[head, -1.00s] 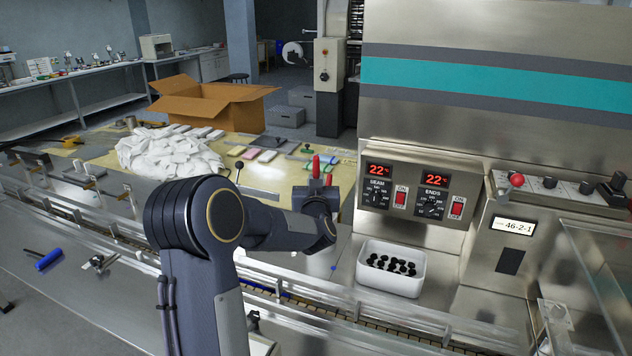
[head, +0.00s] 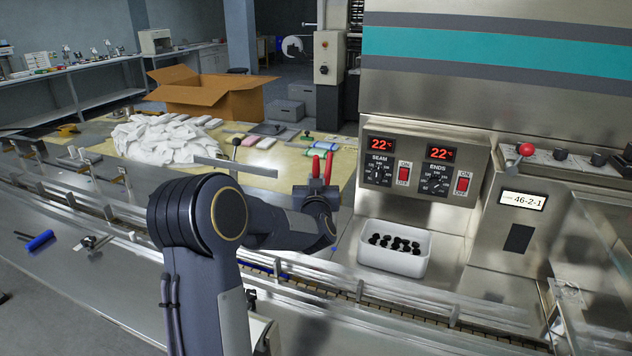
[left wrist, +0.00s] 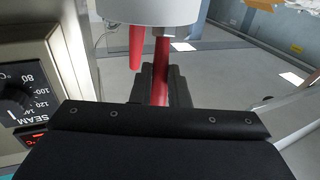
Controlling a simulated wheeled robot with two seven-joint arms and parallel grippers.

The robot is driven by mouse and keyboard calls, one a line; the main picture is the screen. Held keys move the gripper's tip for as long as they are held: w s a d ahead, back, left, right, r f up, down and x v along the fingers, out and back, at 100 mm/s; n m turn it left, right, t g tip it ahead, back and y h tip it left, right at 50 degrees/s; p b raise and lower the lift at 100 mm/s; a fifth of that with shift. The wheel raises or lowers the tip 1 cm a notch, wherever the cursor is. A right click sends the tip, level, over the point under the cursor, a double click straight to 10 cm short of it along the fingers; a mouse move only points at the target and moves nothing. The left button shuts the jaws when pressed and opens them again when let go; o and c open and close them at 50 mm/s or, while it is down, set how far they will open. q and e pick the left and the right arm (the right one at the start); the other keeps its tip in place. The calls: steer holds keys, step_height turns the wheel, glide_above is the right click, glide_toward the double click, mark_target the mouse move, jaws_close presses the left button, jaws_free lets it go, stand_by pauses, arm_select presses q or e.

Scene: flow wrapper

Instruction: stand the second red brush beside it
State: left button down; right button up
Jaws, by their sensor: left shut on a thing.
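My left gripper (head: 317,190) is in front of the machine's control panel in the head view. It is shut on one upright red brush (head: 315,166), whose red handle also shows between the fingers in the left wrist view (left wrist: 161,78). The other red brush (head: 329,167) stands close beside it, and its handle is outside the fingers in the left wrist view (left wrist: 136,46). In that view both handles come out of a white round cup (left wrist: 148,9). The brush heads are hidden. My right gripper is not in view.
A white bin (head: 394,260) with several black knobs stands right of my arm, below the temperature panel (head: 415,170). The conveyor (head: 400,303) runs in front. White wrappings (head: 155,140) and an open cardboard box (head: 207,95) are behind on the left.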

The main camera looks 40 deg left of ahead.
arm_select(q)
steer(key=c, duration=1.3)
jaws_free()
steer(key=b+v, duration=0.1)
steer(key=v, duration=0.6)
steer(key=shift+s+d, duration=0.25)
steer(key=shift+s, duration=0.05)
